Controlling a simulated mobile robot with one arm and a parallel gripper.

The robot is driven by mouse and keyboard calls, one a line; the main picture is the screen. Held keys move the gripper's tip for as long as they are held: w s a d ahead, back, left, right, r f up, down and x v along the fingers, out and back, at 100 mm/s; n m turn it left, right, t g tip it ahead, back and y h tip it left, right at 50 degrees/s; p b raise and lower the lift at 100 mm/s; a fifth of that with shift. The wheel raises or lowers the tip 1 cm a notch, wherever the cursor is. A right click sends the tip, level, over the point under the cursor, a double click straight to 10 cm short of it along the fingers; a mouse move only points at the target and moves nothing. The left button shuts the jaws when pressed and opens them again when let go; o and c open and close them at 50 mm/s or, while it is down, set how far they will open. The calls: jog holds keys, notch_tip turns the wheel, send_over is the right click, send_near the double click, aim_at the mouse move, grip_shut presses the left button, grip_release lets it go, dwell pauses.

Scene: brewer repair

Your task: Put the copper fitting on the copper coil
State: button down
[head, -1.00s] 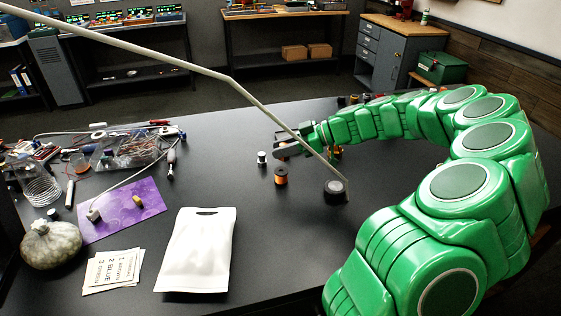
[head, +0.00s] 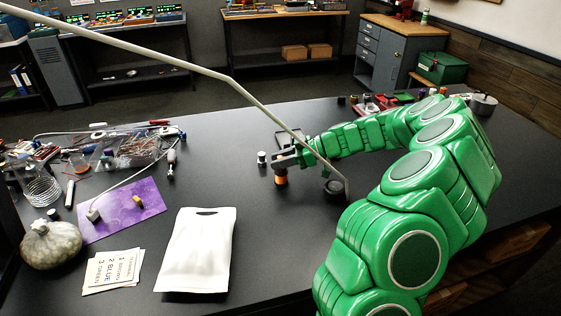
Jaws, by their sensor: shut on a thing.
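My gripper (head: 283,160) is at the middle of the black table, at the end of my green arm. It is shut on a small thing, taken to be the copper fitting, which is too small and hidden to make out. The gripper is right at the top of an orange-brown spool with dark ends (head: 281,178), which looks like the copper coil. The spool stands upright and the jaws cover part of its top. I cannot tell whether the held thing touches it.
A small white-topped spool (head: 262,158) stands just left of my gripper. A dark round spool (head: 334,188) stands to the right, below my arm. A white pouch (head: 199,250), note cards (head: 113,268) and a purple mat (head: 120,212) lie to the left.

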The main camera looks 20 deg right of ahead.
jog(key=shift+f, duration=0.3)
jog(key=shift+f, duration=0.1)
jog(key=c, duration=0.8)
grip_release()
